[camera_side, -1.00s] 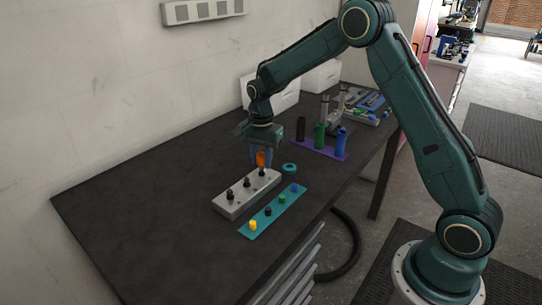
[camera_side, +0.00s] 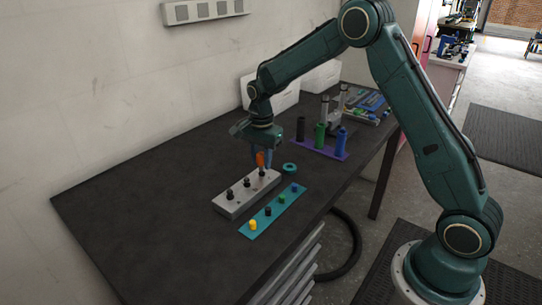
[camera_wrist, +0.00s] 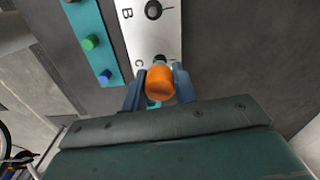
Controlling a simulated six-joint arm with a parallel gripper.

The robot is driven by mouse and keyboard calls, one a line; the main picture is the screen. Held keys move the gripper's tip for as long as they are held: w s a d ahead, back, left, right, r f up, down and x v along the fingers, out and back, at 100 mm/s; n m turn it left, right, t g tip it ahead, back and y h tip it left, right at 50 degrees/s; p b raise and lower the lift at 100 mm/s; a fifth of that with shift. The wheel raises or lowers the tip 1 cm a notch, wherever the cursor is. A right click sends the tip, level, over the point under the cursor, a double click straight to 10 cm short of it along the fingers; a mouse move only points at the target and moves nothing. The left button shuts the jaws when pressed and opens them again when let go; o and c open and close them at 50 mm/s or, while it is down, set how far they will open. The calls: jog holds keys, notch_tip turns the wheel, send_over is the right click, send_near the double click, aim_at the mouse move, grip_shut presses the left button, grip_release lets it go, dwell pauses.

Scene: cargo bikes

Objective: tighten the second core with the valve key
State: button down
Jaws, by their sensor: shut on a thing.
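A pale grey block (camera_side: 247,194) with a row of three dark upright valve stems lies on the dark bench. In the wrist view the block (camera_wrist: 152,35) carries the letters B and C. The middle stem (camera_side: 247,183), by the B (camera_wrist: 153,10), stands free. My gripper (camera_side: 262,161) is shut on an orange-handled tool, which I take as the valve key (camera_side: 260,159). The key (camera_wrist: 159,84) is over the far stem at the C end and largely hides it in the wrist view. I cannot tell whether it is fully seated.
A teal strip (camera_side: 261,221) with yellow, black, green and blue caps lies beside the block. A teal ring (camera_side: 289,168) lies just right of my gripper. A purple base (camera_side: 316,148) with black, green and blue cylinders stands behind. The bench's left side is clear.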

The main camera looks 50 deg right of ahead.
jog(key=m, duration=0.5)
jog(key=shift+s+f, duration=0.15)
jog(key=shift+f, duration=0.25)
jog(key=m, duration=0.5)
jog(key=shift+a+m, duration=0.1)
jog(key=shift+m, duration=0.2)
jog(key=c, duration=1.4)
grip_release()
jog(key=o, duration=0.3)
jog(key=shift+r, duration=0.15)
jog(key=n, duration=0.5)
jog(key=shift+r+n, duration=0.1)
jog(key=shift+n, duration=0.3)
jog(key=n, duration=0.6)
